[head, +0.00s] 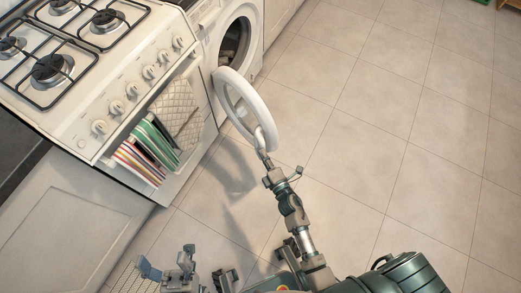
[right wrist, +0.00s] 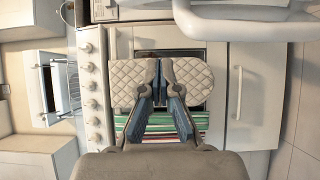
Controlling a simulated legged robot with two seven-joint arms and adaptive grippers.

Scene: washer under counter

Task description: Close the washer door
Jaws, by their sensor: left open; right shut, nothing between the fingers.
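The washer (head: 212,26) stands under the counter at the top middle of the head view. Its round white door (head: 258,103) stands swung open, out from the drum opening. Part of the door (right wrist: 250,31) crosses the top right of the right wrist view. My right gripper (head: 264,157) is shut and empty at the near lower edge of the door; I cannot tell whether it touches. In the right wrist view its fingers (right wrist: 158,72) are together, in front of the oven towels. My left gripper (head: 167,266) is open and empty at the bottom left, well away from the door.
A white stove (head: 130,75) with burners and knobs stands left of the washer. Striped towels (head: 145,152) and a quilted cloth (head: 177,112) hang on its front. A white cabinet (head: 65,215) is at the lower left. The tiled floor (head: 400,120) on the right is clear.

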